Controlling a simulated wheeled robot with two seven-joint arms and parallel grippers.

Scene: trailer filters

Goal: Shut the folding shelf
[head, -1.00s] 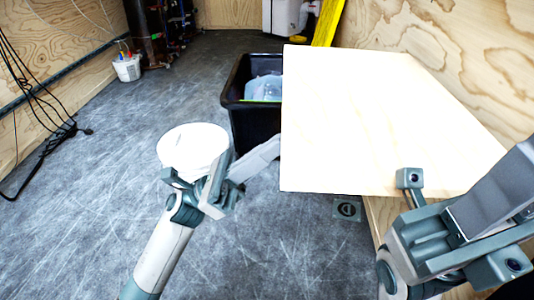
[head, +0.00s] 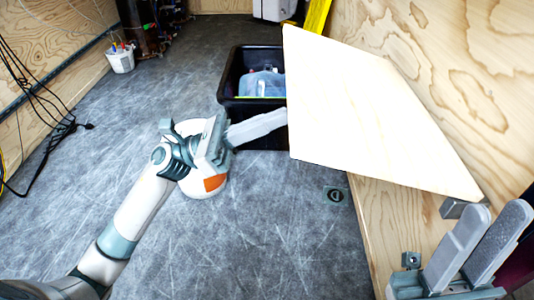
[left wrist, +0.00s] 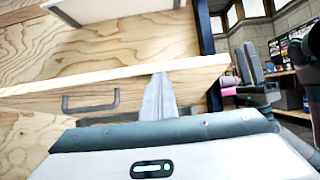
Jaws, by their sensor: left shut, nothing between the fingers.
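The folding shelf (head: 370,115) is a pale plywood board standing out from the plywood wall on the right, at a slant. My left gripper (head: 262,127) is shut and empty at the shelf's left edge; its fingertips reach that edge and seem to pass under it. In the left wrist view the shut fingers (left wrist: 158,98) point up to the lower side of the shelf's edge (left wrist: 120,76); whether they touch cannot be told. My right gripper (head: 482,240) is open and empty, in front of the shelf's near right corner.
A black bin (head: 236,75) with plastic items stands behind my left gripper. A metal bracket (head: 455,208) is by the shelf's near corner. The wrist view shows a grey handle (left wrist: 92,106) below the board.

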